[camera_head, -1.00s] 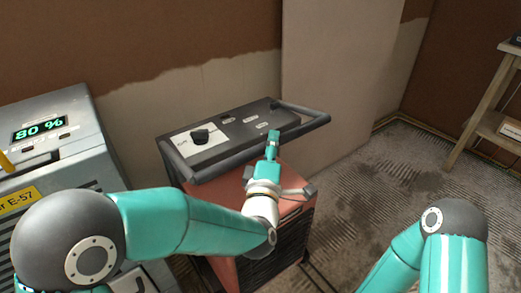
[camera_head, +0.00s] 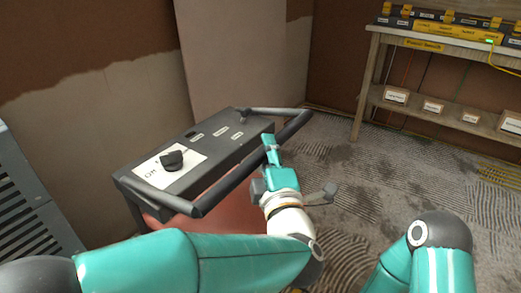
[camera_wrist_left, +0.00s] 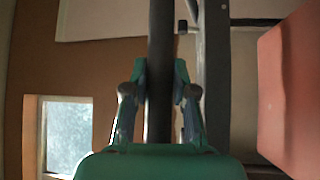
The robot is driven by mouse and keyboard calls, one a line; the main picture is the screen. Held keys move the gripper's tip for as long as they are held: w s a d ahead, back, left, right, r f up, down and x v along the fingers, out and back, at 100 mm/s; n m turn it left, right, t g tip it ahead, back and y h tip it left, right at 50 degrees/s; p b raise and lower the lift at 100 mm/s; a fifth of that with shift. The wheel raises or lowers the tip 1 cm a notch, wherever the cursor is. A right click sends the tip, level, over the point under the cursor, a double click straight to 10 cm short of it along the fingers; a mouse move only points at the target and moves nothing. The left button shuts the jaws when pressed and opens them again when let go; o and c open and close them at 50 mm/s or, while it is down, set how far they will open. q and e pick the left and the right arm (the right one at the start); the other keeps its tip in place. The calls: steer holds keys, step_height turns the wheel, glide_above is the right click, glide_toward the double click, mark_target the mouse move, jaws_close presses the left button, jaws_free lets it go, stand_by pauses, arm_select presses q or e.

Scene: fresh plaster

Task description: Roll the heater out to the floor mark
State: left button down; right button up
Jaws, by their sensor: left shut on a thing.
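The heater has a dark top panel (camera_head: 215,145) with a knob and white label, a bar handle around it, and a red body (camera_head: 235,215) below. My left gripper (camera_head: 271,150) is shut on the handle bar (camera_head: 240,178) at the heater's near side. In the left wrist view the dark bar (camera_wrist_left: 160,50) runs between the two fingers (camera_wrist_left: 160,95), and part of the red body (camera_wrist_left: 290,90) shows at right. Yellow lines (camera_head: 498,176) on the floor at far right may be the floor mark. My right gripper is out of view; only its arm shows at lower right.
A grey slatted unit (camera_head: 32,215) stands at the left edge. A pale board (camera_head: 235,60) leans on the wall behind the heater. A wooden shelf table (camera_head: 365,85) with labelled boxes stands at back right. The ridged floor (camera_head: 400,165) between is clear.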

arm_select(q)
steer(key=shift+d, duration=0.25)
steer(key=c, duration=0.9)
jaws_free()
steer(key=shift+d+f, duration=0.1)
steer(key=shift+c, duration=0.2)
